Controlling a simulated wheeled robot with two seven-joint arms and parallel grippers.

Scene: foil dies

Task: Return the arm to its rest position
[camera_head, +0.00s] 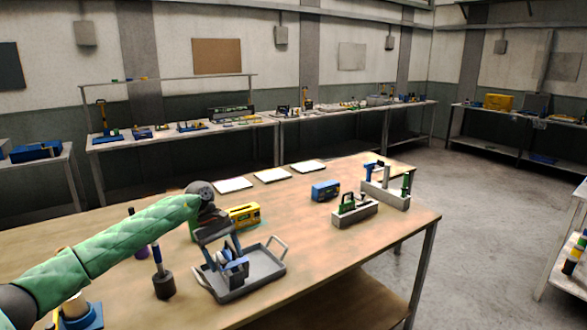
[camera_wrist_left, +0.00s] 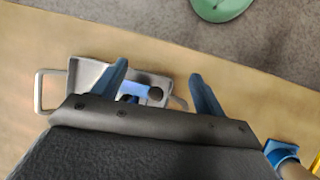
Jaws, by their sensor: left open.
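My left arm, in a green sleeve, reaches in from the left in the head view. Its gripper (camera_head: 232,262) points down over a grey two-handled tray (camera_head: 262,283) on the wooden table. In the left wrist view the two blue fingers of the gripper (camera_wrist_left: 158,76) are spread apart with nothing clamped between them. The tray (camera_wrist_left: 86,76) lies below them and holds a blue piece (camera_wrist_left: 133,88) and a dark round knob (camera_wrist_left: 155,93), partly hidden by the gripper. I cannot tell the exact gap between fingers and tray. My right gripper is not in view.
A dark-based post tool (camera_head: 163,284) stands left of the tray. A yellow box (camera_head: 244,215) is just behind the gripper. A blue box (camera_head: 325,191) and grey tool holders (camera_head: 355,213) stand right. White plates (camera_head: 272,175) lie along the back edge. The table (camera_head: 325,248) is bare right of the tray.

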